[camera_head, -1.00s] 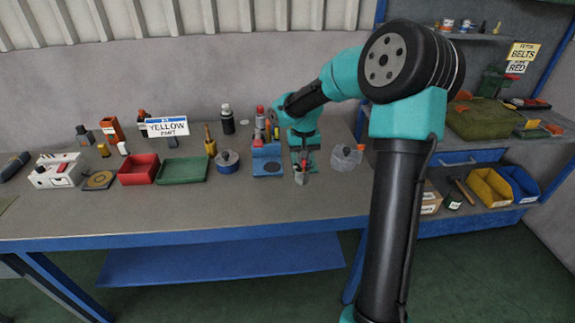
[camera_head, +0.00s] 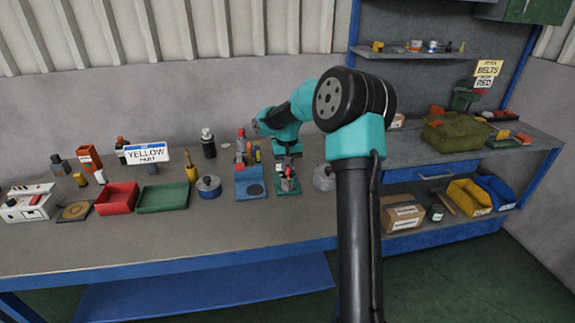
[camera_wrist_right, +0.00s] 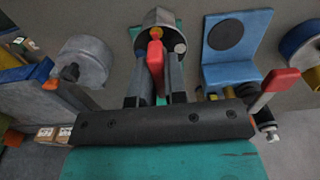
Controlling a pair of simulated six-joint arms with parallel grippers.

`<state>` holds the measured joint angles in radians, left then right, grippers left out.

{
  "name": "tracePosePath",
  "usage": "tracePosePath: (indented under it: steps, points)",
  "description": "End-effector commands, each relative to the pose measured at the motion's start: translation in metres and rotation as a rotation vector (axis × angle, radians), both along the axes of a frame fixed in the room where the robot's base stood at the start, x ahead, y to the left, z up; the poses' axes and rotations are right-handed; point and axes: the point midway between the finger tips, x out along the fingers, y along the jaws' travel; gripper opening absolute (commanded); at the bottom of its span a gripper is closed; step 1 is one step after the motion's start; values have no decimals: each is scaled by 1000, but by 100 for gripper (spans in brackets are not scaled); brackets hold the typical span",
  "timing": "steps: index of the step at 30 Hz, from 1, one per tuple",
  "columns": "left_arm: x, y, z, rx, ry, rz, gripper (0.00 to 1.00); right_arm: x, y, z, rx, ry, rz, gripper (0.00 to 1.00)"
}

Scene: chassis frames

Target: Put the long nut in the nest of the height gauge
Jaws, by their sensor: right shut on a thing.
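My right gripper (camera_wrist_right: 156,76) is over a green-based fixture, which I take for the height gauge. Its green base (camera_head: 288,191) shows in the head view, right of a blue fixture. In the right wrist view a grey round cup (camera_wrist_right: 157,17) on it lies just beyond my fingertips. A red handle-like piece (camera_wrist_right: 155,58) is between the two fingers, which look shut on it. A small pale round tip (camera_wrist_right: 180,47) shows beside the right finger. I cannot make out the long nut for sure. My left gripper is not in view.
The blue fixture (camera_head: 250,187) with a dark disc stands close on the left. A clear-grey round piece (camera_head: 324,178) stands close on the right. A blue round tin (camera_head: 208,187), green tray (camera_head: 163,197) and red tray (camera_head: 117,198) are farther left. The bench front is clear.

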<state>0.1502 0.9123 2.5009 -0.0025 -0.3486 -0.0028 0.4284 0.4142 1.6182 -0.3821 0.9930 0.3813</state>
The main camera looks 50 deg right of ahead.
Motion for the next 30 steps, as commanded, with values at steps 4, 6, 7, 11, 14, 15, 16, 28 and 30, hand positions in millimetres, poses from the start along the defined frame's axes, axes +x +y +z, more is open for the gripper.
tracePosePath:
  steps: [4, 6, 7, 11, 14, 15, 16, 28, 30]
  points:
    - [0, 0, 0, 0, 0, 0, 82, 18, -21, -3, -1, -2, -2, 0]
    - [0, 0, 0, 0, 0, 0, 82, 26, -29, -4, -1, -1, -2, 0]
    - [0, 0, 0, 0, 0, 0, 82, 29, -33, -5, 0, -1, -2, 0]
    - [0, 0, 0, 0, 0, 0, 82, 41, -46, -6, -1, -1, -1, 0]
    - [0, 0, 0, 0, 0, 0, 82, 45, -52, -6, -1, -2, -1, 0]
    - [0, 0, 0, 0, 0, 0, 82, 46, -53, -6, -1, -1, 0, 0]
    - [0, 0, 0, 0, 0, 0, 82, 47, -54, -7, 0, 0, 0, 0]
    - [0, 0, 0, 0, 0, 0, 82, 47, -53, -14, 1, 1, 0, 0]
    - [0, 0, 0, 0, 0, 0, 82, 46, -53, -23, 1, 2, 0, 0]
